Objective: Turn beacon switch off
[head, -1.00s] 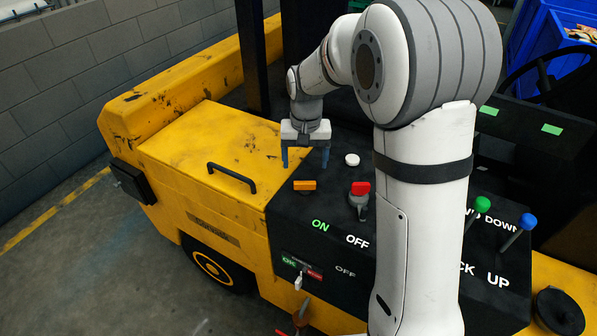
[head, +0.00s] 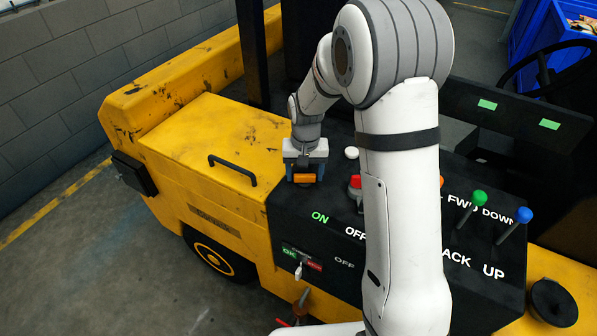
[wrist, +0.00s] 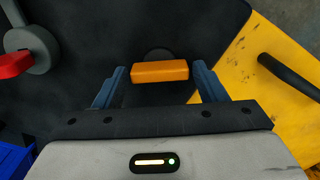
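An orange bar-shaped switch handle (head: 304,178) sits on the black control panel (head: 290,222), above a lit green "ON" label (head: 320,217). It also shows in the wrist view (wrist: 160,71), lying crosswise on a dark round base. No label names it as the beacon switch. My gripper (head: 304,173) is open over the orange handle. In the wrist view its blue fingers (wrist: 159,78) stand on either side of the handle's ends, with a narrow gap at each. Whether the fingertips reach fully down beside it is hard to tell.
A red-handled rotary switch (head: 355,182) is to the right, partly behind my arm, and shows in the wrist view (wrist: 14,64). A white button (head: 351,153) is nearby. Green (head: 479,197) and blue (head: 524,215) levers stand further right. A black handle (head: 232,170) is on the yellow hood.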

